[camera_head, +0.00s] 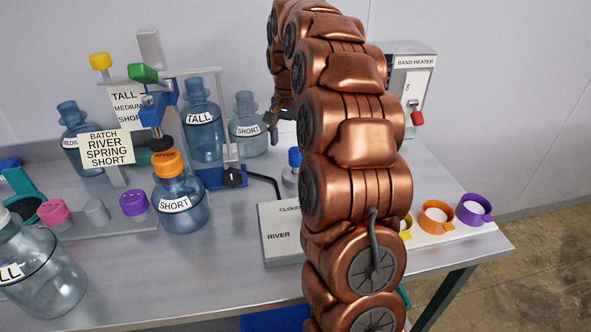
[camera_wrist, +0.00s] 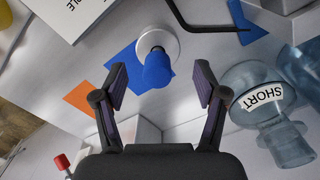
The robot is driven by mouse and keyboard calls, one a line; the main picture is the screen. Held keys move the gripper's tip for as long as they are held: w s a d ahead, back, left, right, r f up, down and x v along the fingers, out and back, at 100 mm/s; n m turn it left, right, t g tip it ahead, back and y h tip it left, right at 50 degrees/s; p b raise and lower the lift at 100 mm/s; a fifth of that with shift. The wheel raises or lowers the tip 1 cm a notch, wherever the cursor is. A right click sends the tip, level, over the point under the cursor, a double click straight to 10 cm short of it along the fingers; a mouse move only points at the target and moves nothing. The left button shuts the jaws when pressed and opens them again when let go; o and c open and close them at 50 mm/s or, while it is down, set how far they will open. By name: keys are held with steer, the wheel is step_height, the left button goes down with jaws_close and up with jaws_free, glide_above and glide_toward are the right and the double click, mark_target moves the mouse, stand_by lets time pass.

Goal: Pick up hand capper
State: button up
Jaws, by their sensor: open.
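What looks like the hand capper (camera_wrist: 157,68) has a blue grip on a dark neck and a round pale base. In the wrist view it stands near the top middle, between and beyond my fingertips. In the head view its blue top (camera_head: 294,157) shows just left of my arm, which hides part of the area beside it. My gripper (camera_wrist: 160,80) is open and empty, one finger on each side of the blue grip in the picture. I cannot tell whether they touch. In the head view part of my gripper (camera_head: 271,119) shows above and behind the capper.
A clear jug labelled SHORT (camera_wrist: 258,95) stands to the right in the wrist view. A tall jug (camera_head: 202,122) and a short jug with an orange cap (camera_head: 180,205) stand left on the table. A grey box (camera_head: 280,232) sits in front. A band heater (camera_head: 410,80) stands behind.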

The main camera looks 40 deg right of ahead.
mark_target(296, 160)
steer(key=d, duration=0.1)
steer(key=w+d+f, duration=0.1)
steer(key=shift+d+m, duration=0.35)
steer(key=shift+m, duration=0.05)
steer(key=shift+w+d+f, duration=0.15)
steer(key=shift+d+f, duration=0.1)
steer(key=shift+d, duration=0.05)
steer(key=shift+f+p, duration=1.4)
steer(key=shift+f, duration=2.25)
jaws_close()
steer(key=shift+w, duration=0.1)
